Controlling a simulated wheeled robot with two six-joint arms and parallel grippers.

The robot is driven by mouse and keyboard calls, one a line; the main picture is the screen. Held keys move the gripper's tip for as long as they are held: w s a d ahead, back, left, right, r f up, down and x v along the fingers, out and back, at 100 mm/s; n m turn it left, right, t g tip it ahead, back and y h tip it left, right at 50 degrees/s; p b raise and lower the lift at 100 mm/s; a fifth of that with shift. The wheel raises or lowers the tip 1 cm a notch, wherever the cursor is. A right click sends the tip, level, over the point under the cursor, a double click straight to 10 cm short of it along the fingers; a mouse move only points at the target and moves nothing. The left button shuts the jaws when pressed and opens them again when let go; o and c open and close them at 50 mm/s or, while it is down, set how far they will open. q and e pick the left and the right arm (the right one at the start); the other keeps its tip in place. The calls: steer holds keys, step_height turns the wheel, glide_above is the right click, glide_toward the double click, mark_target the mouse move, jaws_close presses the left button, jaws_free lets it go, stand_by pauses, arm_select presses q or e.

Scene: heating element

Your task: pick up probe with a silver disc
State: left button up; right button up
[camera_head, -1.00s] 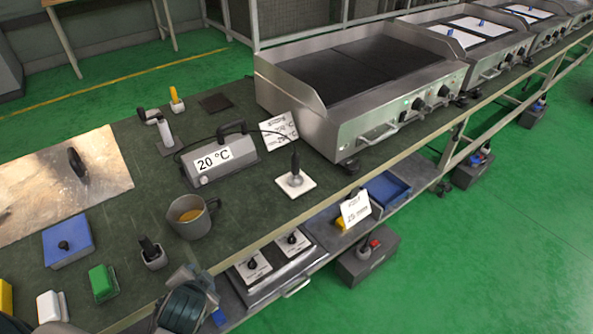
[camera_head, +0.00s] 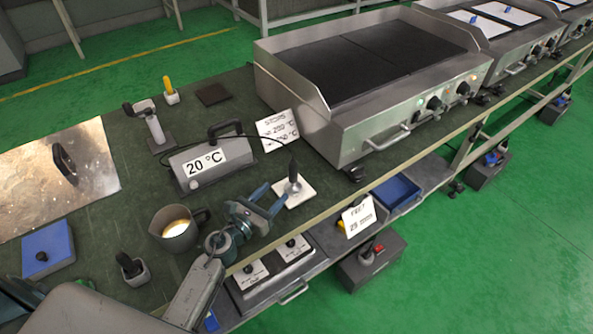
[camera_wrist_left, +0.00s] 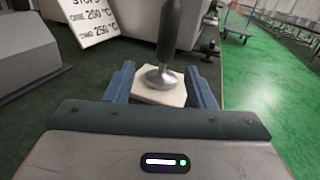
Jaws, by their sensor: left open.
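The probe (camera_head: 293,179) has a dark handle and a silver disc at its foot. It stands upright on a small white square plate (camera_head: 306,190) near the front edge of the bench. It also shows in the left wrist view (camera_wrist_left: 165,45), ahead and between the fingers. My left gripper (camera_head: 268,198) is open, its two blue-grey fingers pointing at the probe from the near left. In the left wrist view the fingertips (camera_wrist_left: 160,82) lie on either side of the white plate. The fingers do not close on the probe. My right gripper is not in view.
The "20 °C" box (camera_head: 213,165) stands left of the probe, with a cable running toward it. A sign card (camera_head: 277,130) and the griddle (camera_head: 365,90) are behind. A mug (camera_head: 175,230) sits near my left arm. A blue tray (camera_head: 397,192) is on the shelf below.

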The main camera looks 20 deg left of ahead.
mark_target(290, 180)
arm_select(q)
steer(key=shift+m+h, duration=0.3)
steer(key=shift+m, duration=0.1)
steer(key=x, duration=0.5)
steer(key=shift+w+d+f+p, duration=0.25)
steer(key=shift+d+p, duration=0.05)
steer(key=shift+p, duration=0.05)
steer(key=x, duration=0.5)
steer(key=shift+f, duration=0.1)
steer(key=shift+w+d, duration=0.15)
steer(key=shift+w, duration=0.1)
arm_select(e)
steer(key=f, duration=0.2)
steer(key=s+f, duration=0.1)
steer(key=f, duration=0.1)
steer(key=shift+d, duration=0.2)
arm_select(q)
steer(key=shift+c, duration=0.4)
jaws_close()
